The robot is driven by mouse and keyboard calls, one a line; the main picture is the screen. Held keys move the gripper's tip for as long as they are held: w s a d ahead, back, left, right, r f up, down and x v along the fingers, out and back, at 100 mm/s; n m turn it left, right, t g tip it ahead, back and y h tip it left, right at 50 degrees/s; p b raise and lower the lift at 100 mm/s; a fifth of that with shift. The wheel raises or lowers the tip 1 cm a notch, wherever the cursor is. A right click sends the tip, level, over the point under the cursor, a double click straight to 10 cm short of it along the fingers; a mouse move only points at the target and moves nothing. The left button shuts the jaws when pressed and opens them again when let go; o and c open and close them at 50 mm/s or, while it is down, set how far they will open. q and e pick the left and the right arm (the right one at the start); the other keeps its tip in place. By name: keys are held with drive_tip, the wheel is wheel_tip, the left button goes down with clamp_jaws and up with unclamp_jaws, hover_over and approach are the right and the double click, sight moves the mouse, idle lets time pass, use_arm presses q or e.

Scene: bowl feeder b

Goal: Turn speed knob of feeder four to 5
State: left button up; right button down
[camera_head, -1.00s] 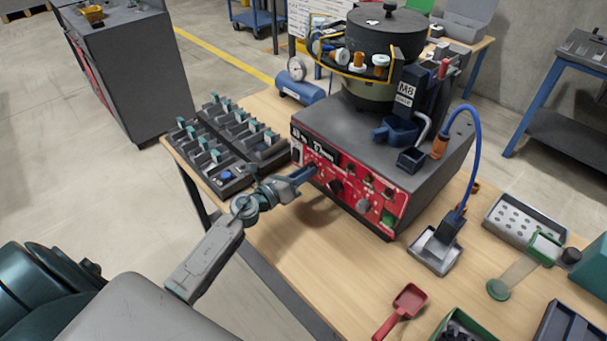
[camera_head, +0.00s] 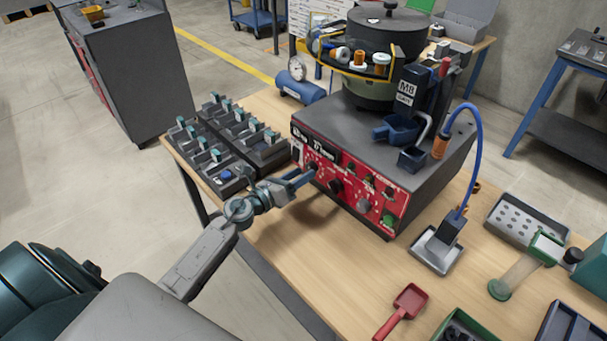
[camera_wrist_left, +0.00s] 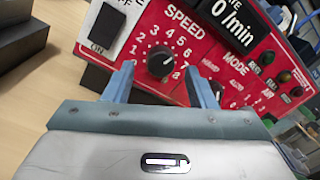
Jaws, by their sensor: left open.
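The feeder's red control panel (camera_head: 350,190) faces my left gripper (camera_head: 312,176). In the left wrist view, the black round speed knob (camera_wrist_left: 161,61) sits under the word SPEED, inside a ring of white numbers. Its white pointer mark is too small to read surely. My left gripper (camera_wrist_left: 160,86) is open and empty, with one finger to each side below the knob in the picture. The fingers look apart from the knob. The rate display (camera_wrist_left: 232,26) reads 0/min. My right gripper is not in view.
A black ON/OFF switch (camera_wrist_left: 108,27) is left of the speed knob and the MODE knob (camera_wrist_left: 233,67) is right. Grey compartment trays (camera_head: 262,154) stand left of the feeder. A red scoop (camera_head: 408,300) and metal trays lie on the table's right side.

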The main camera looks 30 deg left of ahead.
use_arm(q)
drive_tip(key=b+v, duration=0.4)
drive_tip(key=v, duration=0.5)
drive_tip(key=shift+b, duration=0.35)
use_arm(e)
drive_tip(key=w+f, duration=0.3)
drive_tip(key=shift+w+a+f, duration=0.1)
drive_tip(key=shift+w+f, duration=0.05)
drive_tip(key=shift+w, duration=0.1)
use_arm(q)
drive_tip(key=shift+s, duration=0.1)
